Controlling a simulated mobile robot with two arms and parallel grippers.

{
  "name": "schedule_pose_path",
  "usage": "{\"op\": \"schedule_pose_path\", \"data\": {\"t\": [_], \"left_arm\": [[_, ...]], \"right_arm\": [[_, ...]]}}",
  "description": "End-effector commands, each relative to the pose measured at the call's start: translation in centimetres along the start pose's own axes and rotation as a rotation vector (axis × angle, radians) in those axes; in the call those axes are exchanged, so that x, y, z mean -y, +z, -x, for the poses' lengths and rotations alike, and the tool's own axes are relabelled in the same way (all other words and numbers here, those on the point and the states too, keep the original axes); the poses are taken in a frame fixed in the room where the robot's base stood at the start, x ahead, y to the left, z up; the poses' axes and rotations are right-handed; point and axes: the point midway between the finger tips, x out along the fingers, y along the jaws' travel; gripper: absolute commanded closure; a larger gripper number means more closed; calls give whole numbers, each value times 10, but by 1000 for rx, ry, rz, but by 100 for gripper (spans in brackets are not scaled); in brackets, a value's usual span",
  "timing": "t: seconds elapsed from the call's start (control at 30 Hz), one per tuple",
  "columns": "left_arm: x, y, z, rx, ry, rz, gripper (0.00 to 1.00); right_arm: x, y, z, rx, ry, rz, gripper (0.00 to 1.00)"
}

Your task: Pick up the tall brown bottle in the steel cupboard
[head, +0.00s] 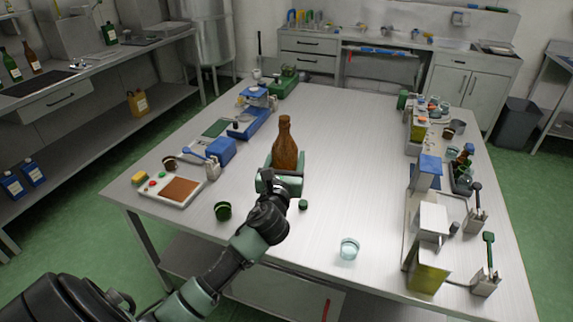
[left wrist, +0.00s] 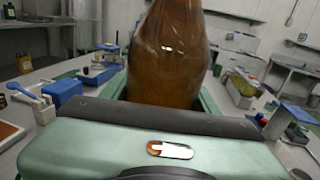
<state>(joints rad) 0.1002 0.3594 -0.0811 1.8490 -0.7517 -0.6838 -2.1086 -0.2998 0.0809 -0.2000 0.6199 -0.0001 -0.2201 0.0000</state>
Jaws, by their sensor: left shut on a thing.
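The tall brown bottle (head: 285,143) is upright over the middle of the steel table (head: 345,130). It also fills the top of the left wrist view (left wrist: 168,55). My left gripper (head: 286,168) is shut around the bottle's lower part, with its pale green fingers on both sides. The gripper body hides the bottle's base, so I cannot tell whether it touches the table. A steel cupboard (head: 462,88) with closed doors stands at the back right, apart from the bottle. My right gripper is not in view.
A glass (head: 349,248), a dark green round item (head: 223,210) and a small green cap (head: 303,204) lie near the front. A scale (head: 172,190) and blue devices line the left. Boxes and tools crowd the right edge. The table's middle behind the bottle is clear.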

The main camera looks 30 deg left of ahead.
Motion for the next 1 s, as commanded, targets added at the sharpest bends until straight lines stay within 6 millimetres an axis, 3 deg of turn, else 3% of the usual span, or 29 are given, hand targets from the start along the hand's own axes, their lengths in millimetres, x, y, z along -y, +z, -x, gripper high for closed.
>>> {"op": "schedule_pose_path", "data": {"t": [0.03,0.4,1.0], "left_arm": [[0,9,0,8,-1,0,100],[0,29,0,8,0,0,100],[0,36,0,6,-1,1,100]], "right_arm": [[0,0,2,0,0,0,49],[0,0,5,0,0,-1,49],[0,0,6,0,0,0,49]]}}
